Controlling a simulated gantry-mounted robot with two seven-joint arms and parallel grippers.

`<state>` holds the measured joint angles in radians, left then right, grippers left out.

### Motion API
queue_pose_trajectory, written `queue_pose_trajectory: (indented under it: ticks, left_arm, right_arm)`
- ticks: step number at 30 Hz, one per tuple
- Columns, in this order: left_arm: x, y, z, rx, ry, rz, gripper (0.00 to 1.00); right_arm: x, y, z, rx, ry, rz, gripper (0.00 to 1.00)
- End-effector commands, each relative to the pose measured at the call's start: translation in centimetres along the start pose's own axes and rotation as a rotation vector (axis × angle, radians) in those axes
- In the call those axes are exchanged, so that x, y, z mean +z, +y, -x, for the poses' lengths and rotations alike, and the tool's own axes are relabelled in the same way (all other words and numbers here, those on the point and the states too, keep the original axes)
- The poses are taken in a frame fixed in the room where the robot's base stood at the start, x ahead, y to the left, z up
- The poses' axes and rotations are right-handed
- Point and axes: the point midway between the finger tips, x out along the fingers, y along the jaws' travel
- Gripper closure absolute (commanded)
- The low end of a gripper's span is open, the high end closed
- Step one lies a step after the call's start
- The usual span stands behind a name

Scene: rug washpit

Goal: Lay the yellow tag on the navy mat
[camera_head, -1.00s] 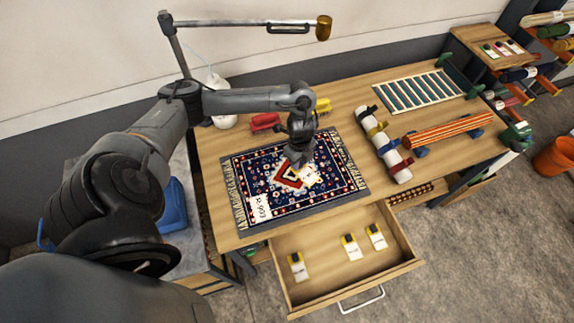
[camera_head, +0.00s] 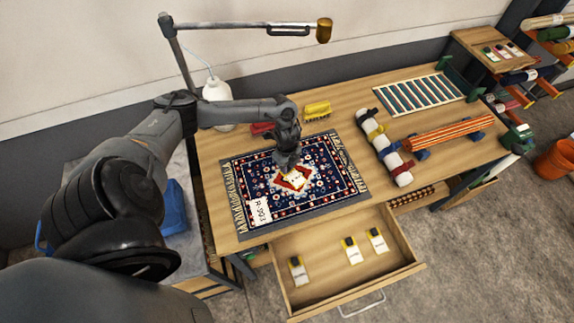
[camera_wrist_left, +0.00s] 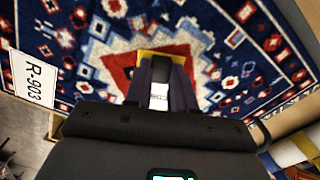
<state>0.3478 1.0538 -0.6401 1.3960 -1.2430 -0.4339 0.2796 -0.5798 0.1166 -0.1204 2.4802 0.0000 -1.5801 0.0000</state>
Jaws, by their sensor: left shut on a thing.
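A navy patterned rug (camera_head: 240,182) with a red and white centre and pale fringes lies flat on the bench, with a dark grey border around it. My left gripper (camera_head: 289,165) is over the rug's middle, pointing down. In the left wrist view my left gripper (camera_wrist_left: 160,75) is shut on a tag (camera_wrist_left: 175,57) with a yellow end and a white face. The fingers hide part of the tag. I cannot tell whether the tag touches the rug. My right gripper is not in view.
An open drawer (camera_head: 395,274) at the bench front holds several white tags with yellow and black tops. A white card (camera_head: 260,212) marked R-903 lies on the rug's left corner. Red (camera_head: 262,128) and yellow (camera_head: 317,110) brushes stand behind; a striped roll (camera_head: 384,148) lies right.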

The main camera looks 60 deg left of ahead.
Motion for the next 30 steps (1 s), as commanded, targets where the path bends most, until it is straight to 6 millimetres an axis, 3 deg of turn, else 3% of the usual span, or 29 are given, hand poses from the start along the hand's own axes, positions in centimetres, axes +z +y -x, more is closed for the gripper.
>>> queue_pose_trajectory:
  ticks: [9,10,15,23,30]
  left_arm:
    - [0.0,0.0,-0.3,0.0,0.0,0.0,1.0]
    - [0.0,0.0,-0.3,-0.001,0.0,0.0,0.73]
    - [0.0,0.0,-0.2,0.0,0.0,0.0,0.5]
    - [0.0,0.0,-0.2,0.0,0.0,0.0,0.5]
    - [0.1,-0.1,1.7,-0.003,0.0,-0.001,0.5]
  right_arm:
    - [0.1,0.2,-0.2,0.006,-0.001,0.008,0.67]
    - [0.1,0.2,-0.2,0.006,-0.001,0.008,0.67]
    - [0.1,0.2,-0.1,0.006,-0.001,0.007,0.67]
    - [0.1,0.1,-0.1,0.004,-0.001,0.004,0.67]
    - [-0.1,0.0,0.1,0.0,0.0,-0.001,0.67]
